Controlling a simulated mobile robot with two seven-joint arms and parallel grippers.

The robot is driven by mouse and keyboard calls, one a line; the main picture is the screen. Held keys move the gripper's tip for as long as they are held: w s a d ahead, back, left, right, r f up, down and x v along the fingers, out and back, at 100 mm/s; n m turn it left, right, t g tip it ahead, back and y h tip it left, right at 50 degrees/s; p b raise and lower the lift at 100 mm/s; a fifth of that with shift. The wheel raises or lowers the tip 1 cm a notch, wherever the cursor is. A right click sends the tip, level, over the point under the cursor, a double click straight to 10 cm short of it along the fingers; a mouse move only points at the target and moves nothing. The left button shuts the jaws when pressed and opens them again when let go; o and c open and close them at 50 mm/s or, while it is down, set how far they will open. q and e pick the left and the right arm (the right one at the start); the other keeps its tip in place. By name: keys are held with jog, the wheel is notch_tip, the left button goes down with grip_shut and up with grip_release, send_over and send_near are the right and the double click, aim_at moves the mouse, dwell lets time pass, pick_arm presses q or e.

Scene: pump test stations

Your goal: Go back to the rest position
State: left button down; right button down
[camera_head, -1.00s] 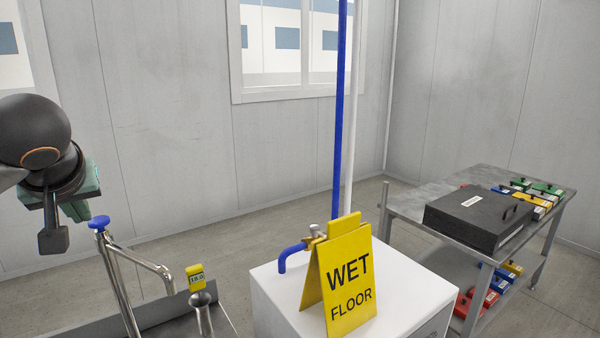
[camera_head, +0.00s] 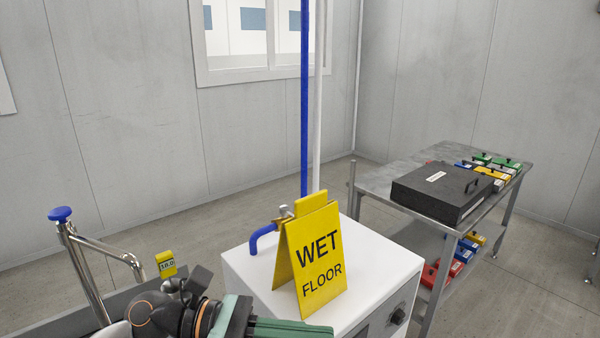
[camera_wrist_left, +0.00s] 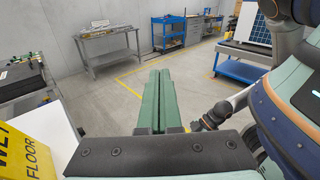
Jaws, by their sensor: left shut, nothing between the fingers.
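My left gripper (camera_head: 292,328) is at the bottom of the head view, in front of the white cabinet, with its green fingers pointing right. In the left wrist view its two green fingers (camera_wrist_left: 159,85) lie side by side, shut and empty. My right gripper does not show in either view.
A yellow wet-floor sign (camera_head: 315,262) stands on the white cabinet (camera_head: 375,288), near my left gripper. A blue-knobbed metal tube (camera_head: 80,262) and a yellow tag (camera_head: 166,264) are at left. A metal table (camera_head: 385,178) bears a black case (camera_head: 440,192). Floor (camera_wrist_left: 180,88) is open beyond the fingers.

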pick_arm(q)
jog(key=w+a+f+n+t+y, duration=0.1)
jog(key=w+a+f+n+t, duration=0.25)
jog(key=n+t, duration=0.8)
jog(key=w+a+f+n+t+y, duration=0.1)
jog(key=w+a+f+n+t, duration=0.3)
jog(key=n, duration=1.4)
jog(key=a+f+n+t+y, duration=0.2)
jog(key=a+f+n+y, duration=0.2)
jog(key=f+n+y, duration=0.55)
jog(key=s+a+f+n+g+y, duration=0.2)
jog(key=s+f+n, duration=0.4)
jog(key=f, duration=0.5)
jog(key=s+a+f+n+g+y, duration=0.2)
jog(key=s+a+f+n+g, duration=0.2)
jog(key=s+f+n, duration=0.3)
jog(key=s+f+g, duration=0.1)
jog(key=s+f, duration=0.2)
jog(key=f, duration=0.1)
jog(key=shift+s+a+f, duration=0.15)
jog(key=shift+s+a, duration=0.15)
jog(key=shift+s, duration=0.05)
jog(key=shift+w, duration=0.1)
